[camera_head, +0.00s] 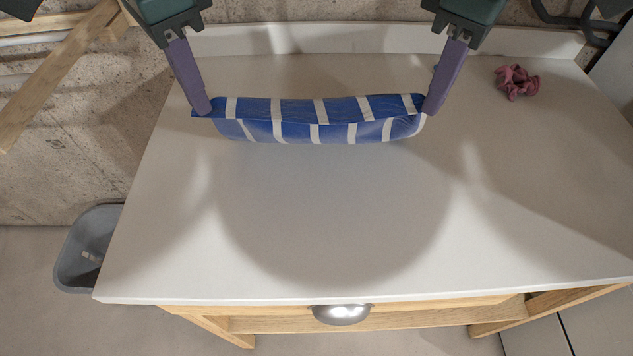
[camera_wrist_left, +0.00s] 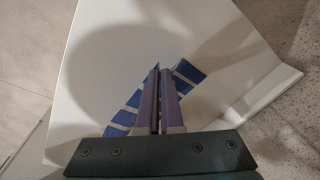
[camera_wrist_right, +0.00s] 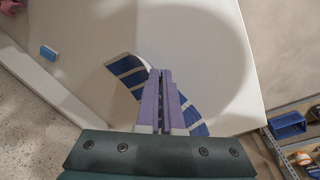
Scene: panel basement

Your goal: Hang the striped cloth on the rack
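The striped cloth (camera_head: 320,108), blue with white bands, is stretched sideways above the white table, its lower part hanging. My left gripper (camera_head: 205,108) is shut on its left upper corner, and my right gripper (camera_head: 430,108) is shut on its right upper corner. The cloth also shows behind the closed fingers in the left wrist view (camera_wrist_left: 126,115) and the right wrist view (camera_wrist_right: 128,72). A wooden frame (camera_head: 62,70) with slanted bars stands at the upper left in the head view; I cannot tell whether it is the rack.
The white table (camera_head: 330,220) is mostly clear. A crumpled dark pink cloth (camera_head: 517,82) lies at its back right. A small blue block (camera_wrist_right: 48,53) lies near the back edge. A grey bin (camera_head: 88,250) stands left of the table. Shelving with a blue crate (camera_wrist_right: 288,125) stands beyond it.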

